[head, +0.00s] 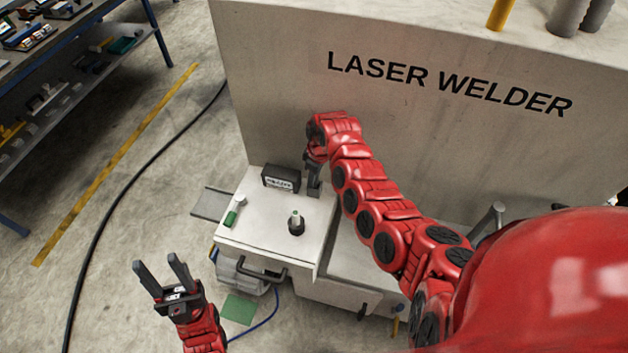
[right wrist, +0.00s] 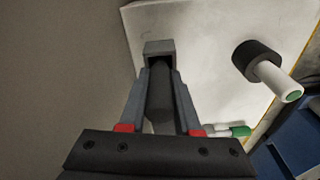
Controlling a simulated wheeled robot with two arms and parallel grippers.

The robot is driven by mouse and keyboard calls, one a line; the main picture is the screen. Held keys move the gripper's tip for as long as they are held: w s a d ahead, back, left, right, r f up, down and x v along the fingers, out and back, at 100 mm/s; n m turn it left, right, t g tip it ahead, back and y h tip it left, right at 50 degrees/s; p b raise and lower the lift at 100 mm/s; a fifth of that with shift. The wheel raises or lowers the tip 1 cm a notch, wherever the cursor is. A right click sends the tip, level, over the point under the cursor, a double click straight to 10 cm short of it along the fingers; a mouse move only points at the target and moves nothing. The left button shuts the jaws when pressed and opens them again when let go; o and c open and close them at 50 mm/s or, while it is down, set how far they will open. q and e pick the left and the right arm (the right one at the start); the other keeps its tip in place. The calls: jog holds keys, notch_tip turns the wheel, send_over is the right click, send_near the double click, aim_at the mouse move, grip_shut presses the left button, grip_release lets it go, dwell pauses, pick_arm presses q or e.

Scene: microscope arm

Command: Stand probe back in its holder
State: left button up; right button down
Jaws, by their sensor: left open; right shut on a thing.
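My right gripper (head: 313,186) reaches down beside a black labelled box on the white cabinet top. In the right wrist view its fingers (right wrist: 161,80) are shut on a dark grey rod (right wrist: 160,100), which looks like the probe. The rod's far end meets a small grey square block (right wrist: 160,48); I cannot tell whether it is inside it or only against it. A black round holder (head: 296,230) with a white, green-tipped stick upright in it stands to the right of the cabinet top's middle; it also shows in the right wrist view (right wrist: 252,57). My left gripper (head: 163,273) is open and empty.
The black box (head: 281,177) stands at the back. A green and white piece (head: 231,217) lies near the left edge of the cabinet top (head: 265,235). The laser welder's wall (head: 285,90) rises behind. A loaded shelf (head: 75,80) stands far left.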

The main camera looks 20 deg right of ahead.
jog(key=shift+s, duration=0.1)
jog(key=c, duration=1.1)
grip_release()
jog(key=shift+f, duration=0.15)
jog(key=o, duration=0.5)
